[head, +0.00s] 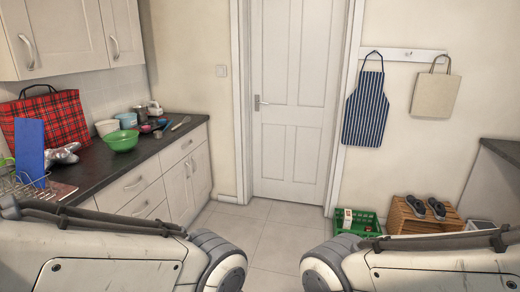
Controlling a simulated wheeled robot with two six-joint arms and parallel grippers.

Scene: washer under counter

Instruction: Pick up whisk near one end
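A thin utensil (181,123) lies near the far right end of the dark counter. It is too small to tell surely whether it is the whisk. Small dark cups or scoops (158,133) sit just left of it. No other thing in view can be made out as a whisk. Parts of my two arms fill the lower left and lower right, but neither gripper shows. I cannot tell whether they are open or shut.
The counter (95,168) also holds a green bowl (121,141), a red plaid bag (52,122), a blue board (31,150) and a wire rack (22,182). A green crate (357,222) and wooden crate (425,221) stand at right. Tiled floor (275,238) is clear before the door.

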